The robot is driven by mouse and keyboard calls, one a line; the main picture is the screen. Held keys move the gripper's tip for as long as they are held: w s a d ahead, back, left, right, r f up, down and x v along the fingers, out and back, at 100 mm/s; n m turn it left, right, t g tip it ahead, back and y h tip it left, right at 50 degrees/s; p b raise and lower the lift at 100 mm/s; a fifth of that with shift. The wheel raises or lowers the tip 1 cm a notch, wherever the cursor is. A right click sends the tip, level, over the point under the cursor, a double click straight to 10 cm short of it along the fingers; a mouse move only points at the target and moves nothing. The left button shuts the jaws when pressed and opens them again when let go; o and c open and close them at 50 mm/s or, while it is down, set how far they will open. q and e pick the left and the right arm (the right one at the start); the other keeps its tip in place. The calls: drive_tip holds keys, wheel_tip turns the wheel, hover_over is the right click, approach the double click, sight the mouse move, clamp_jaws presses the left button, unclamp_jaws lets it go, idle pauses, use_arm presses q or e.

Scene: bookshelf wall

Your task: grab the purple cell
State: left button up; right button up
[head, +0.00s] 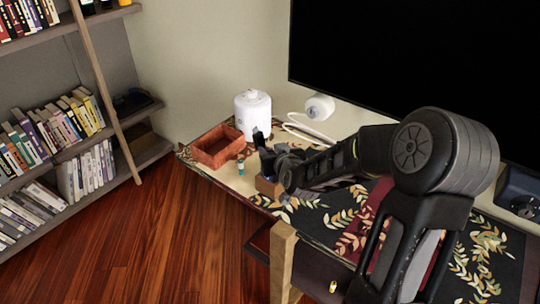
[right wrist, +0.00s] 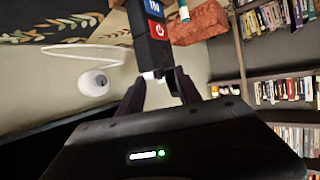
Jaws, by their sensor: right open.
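I cannot clearly make out a purple cell in either view. My right gripper (head: 264,150) is open over the table, beside a small wooden block or holder (head: 268,187). In the right wrist view its two dark fingers (right wrist: 162,84) are apart, with a small pale item (right wrist: 152,75) near the fingertips, too small to identify. A teal cell (head: 240,167) stands left of the gripper. A green and white cell (right wrist: 184,13) shows in the right wrist view. My left gripper is not in view.
A reddish open tray (head: 217,158) and a white canister (head: 253,117) stand behind the gripper. A dark box with blue and red labels (right wrist: 152,32) is close to the fingers. A black screen (head: 420,65) hangs behind. Bookshelves (head: 60,105) are at the left.

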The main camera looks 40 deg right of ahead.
idle(0.6)
clamp_jaws()
idle(0.4)
